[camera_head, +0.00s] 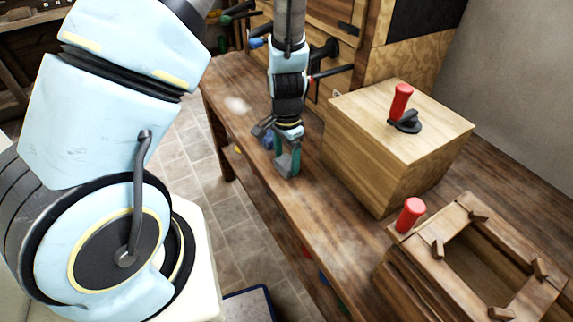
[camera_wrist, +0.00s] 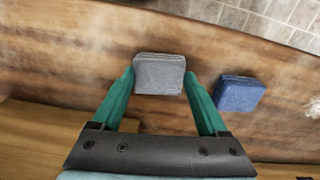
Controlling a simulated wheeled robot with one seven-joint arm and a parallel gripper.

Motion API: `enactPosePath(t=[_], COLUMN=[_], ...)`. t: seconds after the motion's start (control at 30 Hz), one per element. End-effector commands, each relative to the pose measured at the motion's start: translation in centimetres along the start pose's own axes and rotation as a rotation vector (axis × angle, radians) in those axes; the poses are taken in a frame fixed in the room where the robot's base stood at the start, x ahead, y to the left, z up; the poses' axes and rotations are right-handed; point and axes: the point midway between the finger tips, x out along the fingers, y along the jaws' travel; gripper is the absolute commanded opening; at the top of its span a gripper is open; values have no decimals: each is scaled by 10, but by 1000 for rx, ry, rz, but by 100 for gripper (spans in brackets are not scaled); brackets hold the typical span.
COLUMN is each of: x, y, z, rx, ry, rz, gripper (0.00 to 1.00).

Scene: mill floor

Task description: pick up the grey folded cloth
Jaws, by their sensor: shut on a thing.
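The grey folded cloth (camera_wrist: 159,73) sits between the fingertips of my gripper (camera_wrist: 159,82) in the wrist view, with a teal finger against each side. My gripper (camera_head: 287,162) points down at the wooden bench in the head view and is shut on the cloth. There the fingers largely hide the cloth. I cannot tell whether the cloth touches the bench top or is slightly above it.
A blue folded cloth (camera_wrist: 239,93) lies right of the grey one, apart from it. On the bench (camera_head: 235,85) stand a wooden box (camera_head: 365,150) with a red-handled thing on top and an open wooden frame-topped box (camera_head: 400,285). A red-topped thing (camera_head: 410,214) is beside them.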

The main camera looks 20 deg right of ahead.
Motion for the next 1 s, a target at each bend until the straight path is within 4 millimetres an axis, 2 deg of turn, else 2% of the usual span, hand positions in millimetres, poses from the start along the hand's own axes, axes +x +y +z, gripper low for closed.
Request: enactPosePath(t=[0.03, 0.13, 0.4, 0.57, 0.77, 1.0], x=[0, 0, -1, -10, -37, -84], y=[0, 0, 0, 0, 0, 0], z=[0, 0, 0, -1, -1, -2], rx=[0, 0, 0, 2, 3, 4], ry=[0, 0, 1, 3, 4, 5], rz=[0, 0, 0, -3, -3, -2], gripper=[32, 22, 22, 22, 22, 22])
